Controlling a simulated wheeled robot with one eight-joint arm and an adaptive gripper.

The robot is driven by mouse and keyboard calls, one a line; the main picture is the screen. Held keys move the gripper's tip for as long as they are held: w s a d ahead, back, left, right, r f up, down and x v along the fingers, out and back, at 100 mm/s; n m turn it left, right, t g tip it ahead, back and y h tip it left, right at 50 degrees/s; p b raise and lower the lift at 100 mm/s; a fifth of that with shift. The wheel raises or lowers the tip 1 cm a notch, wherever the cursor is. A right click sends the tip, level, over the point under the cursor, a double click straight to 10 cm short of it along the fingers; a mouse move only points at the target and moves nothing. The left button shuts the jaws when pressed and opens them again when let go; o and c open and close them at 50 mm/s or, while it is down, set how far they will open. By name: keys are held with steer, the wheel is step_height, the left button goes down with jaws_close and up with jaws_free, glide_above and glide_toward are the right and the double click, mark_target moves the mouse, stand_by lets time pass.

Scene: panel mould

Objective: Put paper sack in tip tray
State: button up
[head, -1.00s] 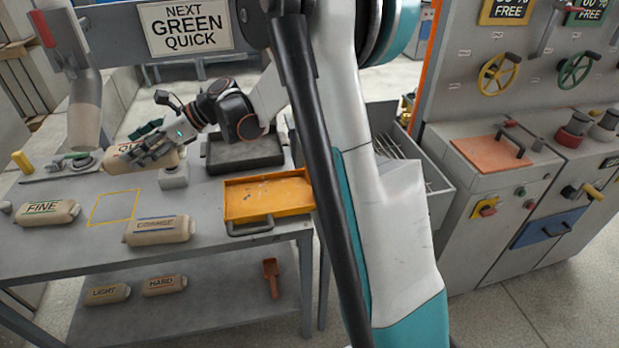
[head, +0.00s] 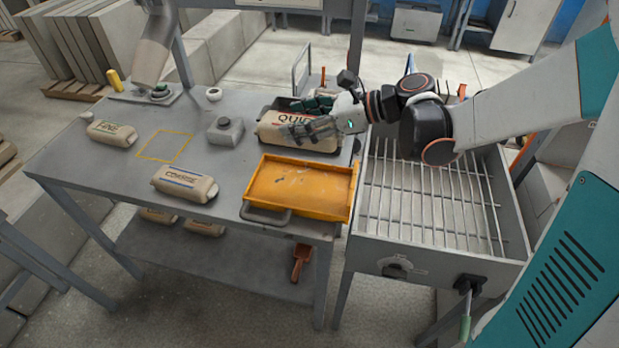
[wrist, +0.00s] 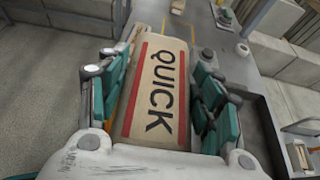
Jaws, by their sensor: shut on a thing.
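The tan paper sack marked QUICK (head: 272,137), with a red line, is between the fingers of my gripper (head: 309,117). In the wrist view the sack (wrist: 157,98) lies lengthwise between the teal finger pads (wrist: 160,92), which are closed on its sides. The sack covers much of a dark tray (wrist: 264,133); I cannot tell whether it hangs above the tray or touches it. An orange tray (head: 300,187) with a grey handle is empty, in front of the sack. I cannot tell for sure which tray is the tip tray.
Other sacks, one marked FINE (head: 111,134) and one blue-striped (head: 184,184), lie on the grey table (head: 100,175). A grey block (head: 225,131) stands left of the sack. A grated bin (head: 425,205) stands right of the table. A yellow-outlined square (head: 164,146) is bare.

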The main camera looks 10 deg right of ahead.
step_height(320, 180, down, 17)
steer(key=b, duration=0.6)
steer(key=shift+r, duration=0.2)
steer(key=shift+f, duration=0.2)
steer(key=o, duration=1.7)
steer(key=shift+c, duration=0.2)
steer(key=shift+r, duration=0.15)
steer(key=shift+r, duration=0.15)
steer(key=p+v, duration=0.3)
steer(key=v, duration=0.9)
